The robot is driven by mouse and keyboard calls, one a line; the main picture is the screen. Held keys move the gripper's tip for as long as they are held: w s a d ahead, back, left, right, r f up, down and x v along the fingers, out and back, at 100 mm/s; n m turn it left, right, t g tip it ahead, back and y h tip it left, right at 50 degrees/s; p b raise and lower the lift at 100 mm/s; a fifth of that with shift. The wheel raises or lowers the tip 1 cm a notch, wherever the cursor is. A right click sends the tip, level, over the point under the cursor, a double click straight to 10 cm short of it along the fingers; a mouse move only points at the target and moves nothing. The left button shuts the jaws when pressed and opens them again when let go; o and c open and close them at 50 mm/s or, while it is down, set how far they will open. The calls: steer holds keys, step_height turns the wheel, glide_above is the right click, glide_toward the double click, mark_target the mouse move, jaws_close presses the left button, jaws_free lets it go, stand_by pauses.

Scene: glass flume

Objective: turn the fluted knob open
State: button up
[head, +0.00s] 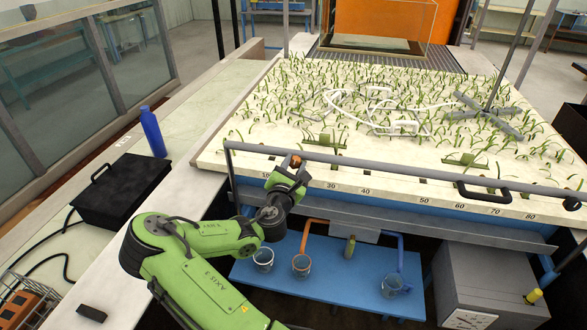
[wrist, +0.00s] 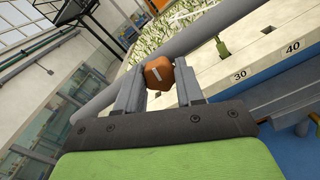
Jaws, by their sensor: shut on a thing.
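The fluted knob (wrist: 159,73) is orange-brown with a pale line on its face. In the wrist view it sits between the two fingertips of my gripper (wrist: 160,88), which is shut on it. The pale line runs at a slant, close to level in that view. In the head view the knob (head: 296,161) shows as a small brown spot near the front rail, just above my gripper (head: 290,172). Most of the gripper's fingers are hidden there by the wrist.
A grey rail (head: 400,176) runs along the bed's front edge, close to my gripper. Below it a blue shelf (head: 325,283) holds several glass beakers. A grey cabinet (head: 490,285) stands at right. A blue bottle (head: 153,133) and black case (head: 122,188) are at left.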

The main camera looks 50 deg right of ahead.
steer(key=m+b, duration=0.1)
steer(key=m, duration=0.1)
steer(key=m+b, duration=0.1)
steer(key=m, duration=0.1)
steer(key=shift+f+m+b, duration=0.2)
steer(key=shift+m+b, duration=0.1)
steer(key=shift+b, duration=0.1)
steer(key=m+b, duration=0.2)
steer(key=m, duration=0.1)
steer(key=shift+m+b, duration=0.35)
steer(key=shift+m, duration=0.05)
steer(key=m+b, duration=0.3)
steer(key=m, duration=0.1)
steer(key=shift+s+f+b, duration=0.1)
steer(key=shift+b, duration=0.25)
steer(key=shift+m+b, duration=1.25)
steer(key=shift+m, duration=0.25)
steer(key=o, duration=1.1)
steer(key=shift+c, duration=0.2)
